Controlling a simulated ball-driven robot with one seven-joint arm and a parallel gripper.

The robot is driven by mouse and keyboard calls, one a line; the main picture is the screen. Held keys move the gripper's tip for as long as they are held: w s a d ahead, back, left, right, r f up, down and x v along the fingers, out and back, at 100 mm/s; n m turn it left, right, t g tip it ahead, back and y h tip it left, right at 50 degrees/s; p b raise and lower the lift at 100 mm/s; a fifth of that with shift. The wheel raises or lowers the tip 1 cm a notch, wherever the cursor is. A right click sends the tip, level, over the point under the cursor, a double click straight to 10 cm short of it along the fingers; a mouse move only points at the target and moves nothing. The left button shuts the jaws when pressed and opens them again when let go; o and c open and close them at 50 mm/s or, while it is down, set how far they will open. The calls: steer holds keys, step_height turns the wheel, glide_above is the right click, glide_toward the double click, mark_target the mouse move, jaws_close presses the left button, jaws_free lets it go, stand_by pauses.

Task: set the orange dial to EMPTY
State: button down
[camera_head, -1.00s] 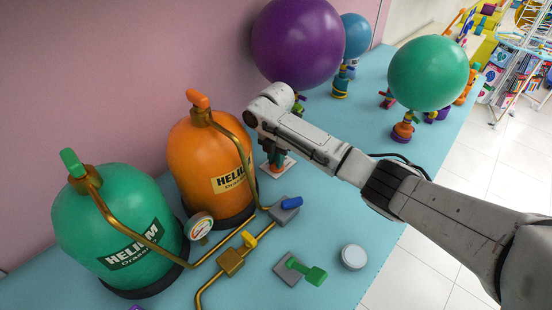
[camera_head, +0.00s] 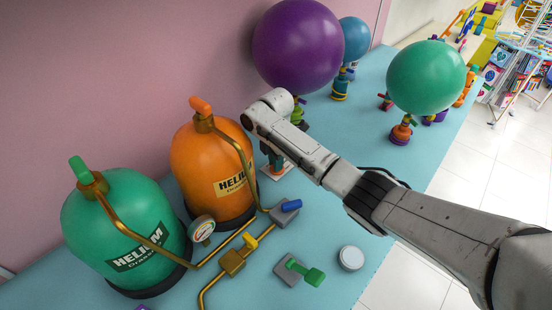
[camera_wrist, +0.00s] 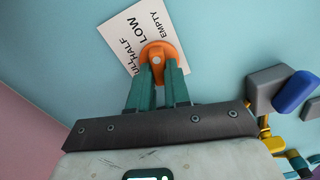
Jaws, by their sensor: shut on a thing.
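The orange dial (camera_wrist: 158,50) sits on a white card (camera_wrist: 118,33) in the wrist view. The card reads EMPTY, LOW, HALF and a partly covered FULL. My gripper (camera_wrist: 160,73) has its two green fingers shut on the dial's lower part, one on each side. The dial's rounded top lies close to LOW and EMPTY; which word it points at I cannot tell, as the fingers hide part of it. In the head view my gripper (camera_head: 273,164) reaches down to the card (camera_head: 280,172), and my arm hides the dial.
An orange helium tank (camera_head: 205,160) and a green one (camera_head: 125,220) stand left of the card. A blue-handled valve (camera_head: 287,211), a yellow-handled valve (camera_head: 234,261) and a green lever (camera_head: 305,272) are nearer. Purple (camera_head: 297,45) and green (camera_head: 426,77) balloons stand behind.

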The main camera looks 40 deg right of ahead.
steer(key=shift+w+m+p, duration=0.1)
steer(key=shift+m+p, duration=0.4)
steer(key=shift+m, duration=1)
steer(key=c, duration=1.1)
jaws_free()
steer(key=shift+r, duration=0.15)
step_height(320, 180, up, 11)
steer(key=shift+f+b, duration=0.2)
steer(key=shift+b, duration=0.5)
steer(key=shift+f, duration=0.1)
